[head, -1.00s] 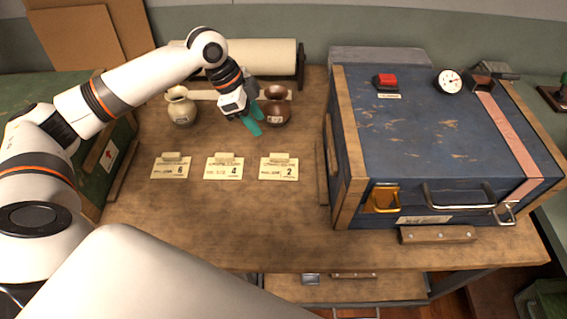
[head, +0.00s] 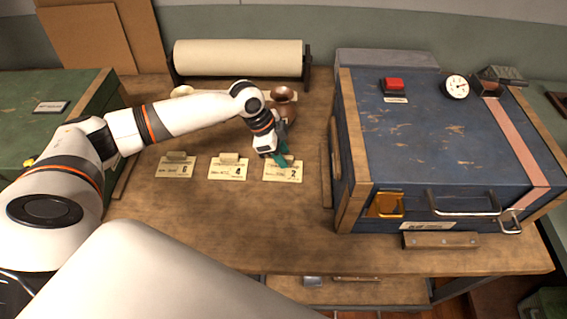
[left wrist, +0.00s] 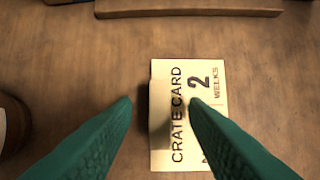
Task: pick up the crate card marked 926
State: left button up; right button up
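Three cream crate cards lie in a row on the wooden bench, each with a small raised block at its back edge. They show large figures: the 6 card (head: 175,170), the 4 card (head: 228,172) and the 2 card (head: 284,174). I cannot read 926 on any of them. My left gripper (head: 284,160) is over the 2 card, its green fingers partly covering the card's back edge. In the left wrist view the fingers (left wrist: 160,102) are apart and empty, above the 2 card (left wrist: 187,75), which reads "CRATE CARD" and "2 WEEKS". My right gripper is not in view.
A large blue chest (head: 440,140) stands on the right of the bench (head: 220,230), with a wooden strip beside it. A brown vase (head: 285,100) is behind my left gripper. A paper roll (head: 238,57) is at the back. The bench in front of the cards is clear.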

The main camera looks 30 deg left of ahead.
pick_arm(q)
jog(key=shift+f, duration=0.2)
grip_shut()
